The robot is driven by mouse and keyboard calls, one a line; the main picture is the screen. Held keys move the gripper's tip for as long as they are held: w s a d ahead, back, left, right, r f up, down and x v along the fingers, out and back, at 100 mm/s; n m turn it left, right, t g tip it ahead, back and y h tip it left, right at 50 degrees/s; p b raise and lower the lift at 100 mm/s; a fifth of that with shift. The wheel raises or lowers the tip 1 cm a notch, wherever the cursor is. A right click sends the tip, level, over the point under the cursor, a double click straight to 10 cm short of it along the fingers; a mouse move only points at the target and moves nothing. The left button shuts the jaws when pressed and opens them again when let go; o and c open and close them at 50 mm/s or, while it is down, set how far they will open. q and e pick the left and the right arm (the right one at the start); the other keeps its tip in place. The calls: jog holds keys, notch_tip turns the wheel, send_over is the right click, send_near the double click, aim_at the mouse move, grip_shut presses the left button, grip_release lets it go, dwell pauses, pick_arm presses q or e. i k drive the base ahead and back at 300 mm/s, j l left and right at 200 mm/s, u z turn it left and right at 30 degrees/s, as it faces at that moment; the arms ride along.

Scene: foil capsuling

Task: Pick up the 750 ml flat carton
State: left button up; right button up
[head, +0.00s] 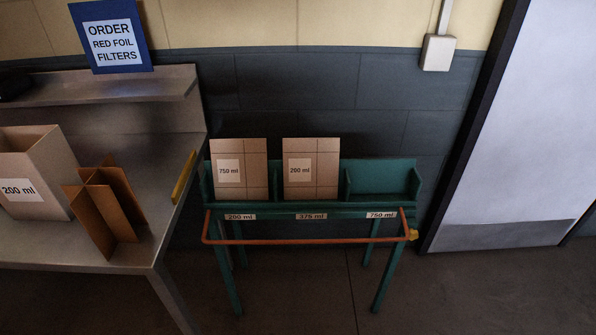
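A flat brown carton labelled 750 ml (257,177) stands upright in the left compartment of a green rack (413,188). That compartment's front label reads 200 ml. A second flat carton labelled 200 ml (327,178) stands upright in the middle compartment, above the 375 ml label. The right compartment, above the 750 ml label, is empty. Neither of my grippers shows in the head view.
An orange rail (280,243) runs around the rack's front. A steel bench (158,222) at left holds an open box labelled 200 ml (48,205) and a brown cardboard divider (102,222). A blue sign (135,58) reads ORDER RED FOIL FILTERS. Floor right of the rack is clear.

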aim_at(240, 166)
jog(key=i+l+u, duration=0.4)
jog(key=i+l, duration=0.3)
jog(key=i, duration=0.15)
